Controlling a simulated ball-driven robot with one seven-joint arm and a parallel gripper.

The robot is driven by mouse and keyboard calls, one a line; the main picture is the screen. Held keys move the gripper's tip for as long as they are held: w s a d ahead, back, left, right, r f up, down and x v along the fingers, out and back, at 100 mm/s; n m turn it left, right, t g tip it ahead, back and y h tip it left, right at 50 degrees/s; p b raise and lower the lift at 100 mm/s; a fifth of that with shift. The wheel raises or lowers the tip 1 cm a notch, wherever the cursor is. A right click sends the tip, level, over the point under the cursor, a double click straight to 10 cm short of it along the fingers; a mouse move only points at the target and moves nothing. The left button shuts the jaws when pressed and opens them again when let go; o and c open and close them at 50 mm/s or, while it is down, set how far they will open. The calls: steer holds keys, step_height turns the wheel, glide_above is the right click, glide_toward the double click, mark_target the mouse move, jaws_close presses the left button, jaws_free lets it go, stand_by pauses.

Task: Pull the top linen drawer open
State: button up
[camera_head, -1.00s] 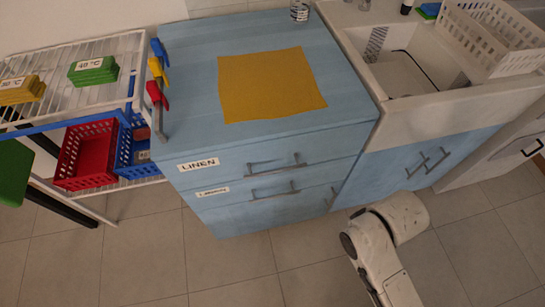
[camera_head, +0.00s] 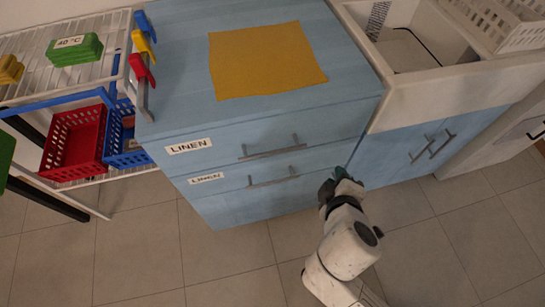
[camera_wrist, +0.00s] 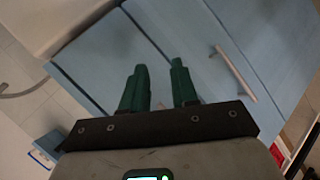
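The top linen drawer (camera_head: 225,150) is the upper front of the blue cabinet, with a white LINEN label and a grey bar handle (camera_head: 272,150). It looks shut. My gripper (camera_head: 343,176) is in front of the cabinet's right side, right of and lower than that handle, and apart from it. In the wrist view, its two green fingers (camera_wrist: 158,82) are spread with nothing between them. A bar handle (camera_wrist: 234,73) shows right of the fingers there; I cannot tell which drawer it belongs to.
A second LINEN drawer (camera_head: 223,184) with its own handle lies below. A yellow cloth (camera_head: 265,60) lies on the cabinet top. A wire rack with a red basket (camera_head: 75,142) stands at left, a sink cabinet (camera_head: 415,150) at right. The tiled floor in front is clear.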

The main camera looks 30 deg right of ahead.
mark_target(272, 152)
steer(key=w+a+r+n+t+y+b, duration=0.25)
steer(key=a+n+t, duration=0.35)
steer(key=a+n, duration=0.45)
steer(key=shift+m+t, duration=0.3)
steer(key=shift+m, duration=0.55)
steer(key=x, duration=0.3)
steer(key=a+x, duration=0.1)
steer(key=x, duration=0.3)
steer(key=p+x, duration=0.1)
steer(key=x, duration=0.3)
steer(key=shift+w+a+r, duration=0.1)
steer(key=shift+w+a, duration=0.15)
steer(key=shift+a, duration=0.15)
steer(key=shift+c, duration=0.2)
jaws_close()
